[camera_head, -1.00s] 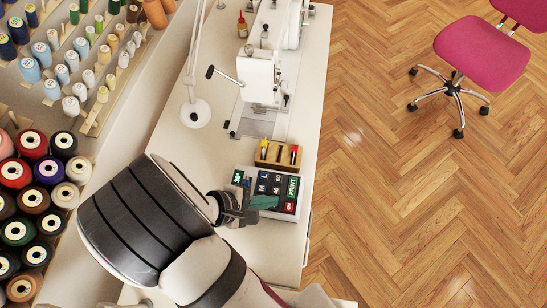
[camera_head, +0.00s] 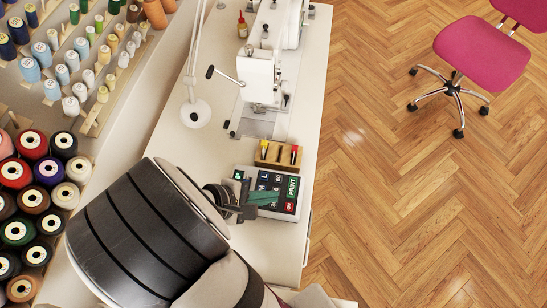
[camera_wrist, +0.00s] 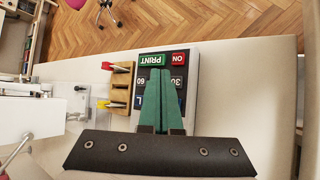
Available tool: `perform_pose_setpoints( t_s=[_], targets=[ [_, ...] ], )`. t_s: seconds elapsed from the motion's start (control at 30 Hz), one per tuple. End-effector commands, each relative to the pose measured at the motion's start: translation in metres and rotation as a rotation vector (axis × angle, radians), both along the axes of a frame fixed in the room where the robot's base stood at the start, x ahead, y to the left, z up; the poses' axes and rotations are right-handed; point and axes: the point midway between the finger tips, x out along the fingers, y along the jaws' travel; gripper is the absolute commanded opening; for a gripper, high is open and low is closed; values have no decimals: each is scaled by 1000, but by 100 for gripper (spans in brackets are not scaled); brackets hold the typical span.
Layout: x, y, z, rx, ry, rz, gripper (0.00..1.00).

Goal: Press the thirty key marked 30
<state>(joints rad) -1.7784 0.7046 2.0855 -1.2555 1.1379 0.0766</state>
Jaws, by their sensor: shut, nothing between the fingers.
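The white keypad (camera_head: 289,217) lies on the table; it also shows in the wrist view (camera_wrist: 191,60). It has a green PRINT key (camera_wrist: 155,60), a red ON key (camera_wrist: 179,58) and dark number keys. The dark key marked 30 (camera_wrist: 178,83) shows in the wrist view just right of my fingers, partly covered. In the head view my fingers hide it. My gripper (camera_head: 280,196) has green fingers, shut together and empty, over the middle of the keypad; their tips (camera_wrist: 160,69) lie just short of PRINT in the wrist view. I cannot tell whether they touch a key.
A small wooden holder (camera_head: 271,162) with red and yellow items stands beside the keypad. A sewing machine (camera_head: 257,78) and a lamp base (camera_head: 195,114) stand farther up the table. Thread spools (camera_head: 32,145) fill the left. The table's right edge is close to the keypad.

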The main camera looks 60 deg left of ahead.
Motion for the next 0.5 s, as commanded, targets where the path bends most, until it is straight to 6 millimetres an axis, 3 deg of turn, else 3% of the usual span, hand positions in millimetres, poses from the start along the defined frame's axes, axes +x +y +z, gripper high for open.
perform_pose_setpoints(
  t_s=[0.3,0.5],
  targets=[
    [0,0,30,2,0,-1,0],
    [0,-1,34,-1,0,-1,0]
  ],
)
